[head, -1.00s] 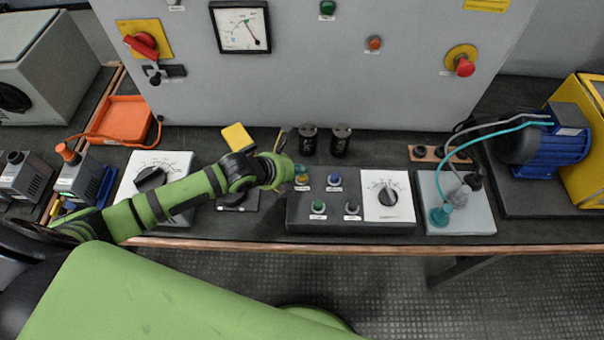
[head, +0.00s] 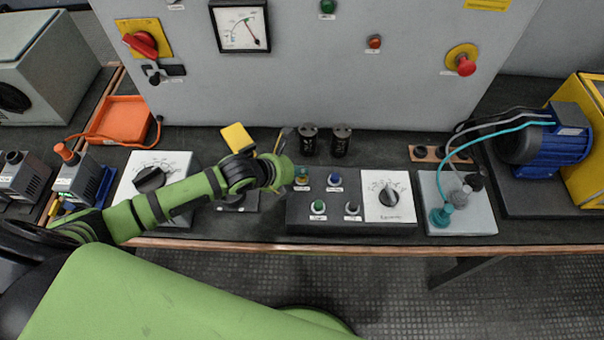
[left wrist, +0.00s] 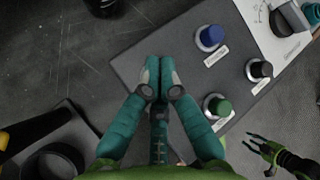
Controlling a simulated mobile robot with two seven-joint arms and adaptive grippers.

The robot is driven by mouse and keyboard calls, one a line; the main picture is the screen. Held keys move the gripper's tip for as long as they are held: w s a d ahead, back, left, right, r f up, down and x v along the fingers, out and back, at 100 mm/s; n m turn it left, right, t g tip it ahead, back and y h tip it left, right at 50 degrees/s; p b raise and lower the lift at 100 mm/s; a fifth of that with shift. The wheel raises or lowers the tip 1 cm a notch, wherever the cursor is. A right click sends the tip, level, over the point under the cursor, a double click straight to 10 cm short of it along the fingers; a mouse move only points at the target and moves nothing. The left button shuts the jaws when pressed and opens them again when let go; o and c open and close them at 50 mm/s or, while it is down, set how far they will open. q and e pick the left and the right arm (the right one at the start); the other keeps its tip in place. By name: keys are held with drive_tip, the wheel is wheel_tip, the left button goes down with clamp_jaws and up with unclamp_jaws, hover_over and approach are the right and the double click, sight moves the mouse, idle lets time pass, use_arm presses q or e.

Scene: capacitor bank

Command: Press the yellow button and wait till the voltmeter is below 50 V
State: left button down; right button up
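The voltmeter (head: 240,27) is a square black-framed dial on the grey cabinet. Its needle slants down to the right, and the scale numbers are too small to read. My left gripper (head: 298,172) is at the left rear corner of the dark control box (head: 300,217). In the left wrist view its teal fingers (left wrist: 153,72) are together, with nothing visible between them. The yellow button (head: 302,180) is largely hidden under the fingertips; whether it is pressed down I cannot tell. A black and green gripper (left wrist: 262,147), apparently my right one, shows small in the left wrist view.
The box also carries a blue button (head: 335,180), a green button (head: 318,207), a black button (head: 352,208) and a dial knob (head: 389,196). Two black capacitors (head: 340,140) stand behind it. A plate with teal and grey plugs (head: 458,215) lies to the right.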

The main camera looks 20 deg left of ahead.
use_arm(q)
drive_tip(key=shift+f+b, duration=0.35)
drive_tip(key=shift+f, duration=0.2)
drive_tip(key=shift+r, duration=0.15)
idle(0.5)
drive_tip(key=shift+r+p, duration=1.25)
drive_tip(key=shift+r, duration=0.1)
wheel_tip(320, 180, up, 5)
drive_tip(key=p, duration=0.5)
